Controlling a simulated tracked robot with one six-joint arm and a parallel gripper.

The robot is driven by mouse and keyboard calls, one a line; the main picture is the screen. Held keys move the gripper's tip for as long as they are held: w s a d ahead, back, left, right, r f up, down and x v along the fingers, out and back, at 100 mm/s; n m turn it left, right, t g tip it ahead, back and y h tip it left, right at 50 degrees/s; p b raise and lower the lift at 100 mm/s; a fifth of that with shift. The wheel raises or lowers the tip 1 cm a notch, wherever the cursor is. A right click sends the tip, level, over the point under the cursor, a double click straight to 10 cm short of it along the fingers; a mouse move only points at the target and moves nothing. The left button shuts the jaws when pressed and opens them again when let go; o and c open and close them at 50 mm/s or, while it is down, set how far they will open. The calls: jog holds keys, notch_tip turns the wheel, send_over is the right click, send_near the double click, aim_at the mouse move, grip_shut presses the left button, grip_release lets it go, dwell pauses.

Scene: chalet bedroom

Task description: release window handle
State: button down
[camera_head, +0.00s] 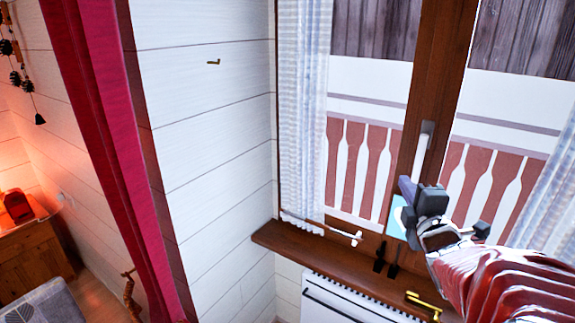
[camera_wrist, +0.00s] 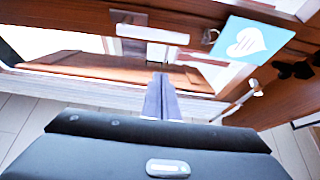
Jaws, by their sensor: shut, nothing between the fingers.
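The white window handle (camera_head: 421,152) is on the brown window frame, its lever pointing down from a grey base plate. In the wrist view the handle (camera_wrist: 152,34) lies beyond my fingertips, with a visible gap in the picture. My gripper (camera_head: 408,190) is just below the handle's lower end in the head view. Its fingers (camera_wrist: 161,90) are together and hold nothing. In the head view I cannot tell whether the gripper touches the handle, as its body is close to the lever's tip.
A light blue card with a white heart (camera_wrist: 248,42) hangs on the frame beside the handle. The brown windowsill (camera_head: 315,262) bears small dark objects (camera_head: 386,256). A white radiator (camera_head: 345,305) is below. Curtains (camera_head: 303,110) flank the window.

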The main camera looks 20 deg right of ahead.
aim_at(420, 158)
jog(key=x, duration=0.9)
jog(key=s+d, duration=0.2)
jog(key=d, duration=0.1)
jog(key=shift+s, duration=0.2)
jog(key=shift+w+a, duration=0.1)
dwell(0.5)
